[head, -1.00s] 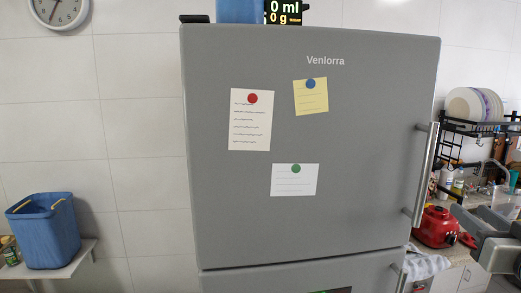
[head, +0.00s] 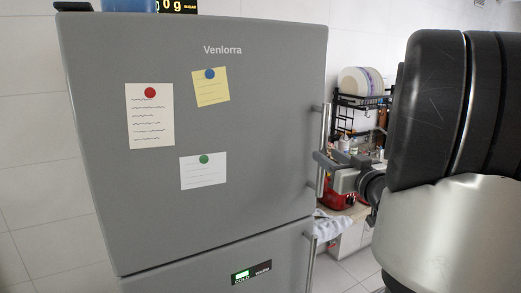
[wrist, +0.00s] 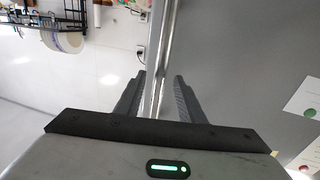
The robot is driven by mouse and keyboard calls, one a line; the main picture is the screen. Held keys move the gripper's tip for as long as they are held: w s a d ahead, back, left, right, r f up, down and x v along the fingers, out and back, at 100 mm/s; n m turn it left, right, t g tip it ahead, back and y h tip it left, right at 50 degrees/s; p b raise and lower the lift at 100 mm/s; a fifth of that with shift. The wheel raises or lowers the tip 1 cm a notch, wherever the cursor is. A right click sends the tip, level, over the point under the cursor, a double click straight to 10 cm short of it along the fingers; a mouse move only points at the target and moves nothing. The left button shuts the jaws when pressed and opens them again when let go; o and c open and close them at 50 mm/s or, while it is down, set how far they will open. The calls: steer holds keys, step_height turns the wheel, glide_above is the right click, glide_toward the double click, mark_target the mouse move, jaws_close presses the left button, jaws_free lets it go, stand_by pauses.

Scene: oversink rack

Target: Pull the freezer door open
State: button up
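A tall grey fridge-freezer has an upper door (head: 255,120) marked Venlorra and a lower door (head: 200,272) with a small lit panel. Both doors look shut. The upper door's vertical metal handle (head: 325,125) is at its right edge; it also shows in the wrist view (wrist: 158,50). My gripper (head: 320,170) is at the lower part of this handle. In the wrist view my gripper (wrist: 159,76) is open, with one finger on each side of the bar and a visible gap at the right finger. The lower door's handle (head: 311,262) is below. Which door is the freezer is not labelled.
Notes (head: 150,115) are pinned to the upper door. A dish rack (head: 362,101) with plates (head: 362,82), a counter and a red appliance (head: 340,199) stand to the right, near my arm. A cloth (head: 333,226) hangs at the counter edge. Floor shows at lower right.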

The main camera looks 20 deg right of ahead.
mark_target(325, 154)
steer(key=shift+w+d, duration=0.2)
steer(key=shift+w, duration=1.7)
jaws_close()
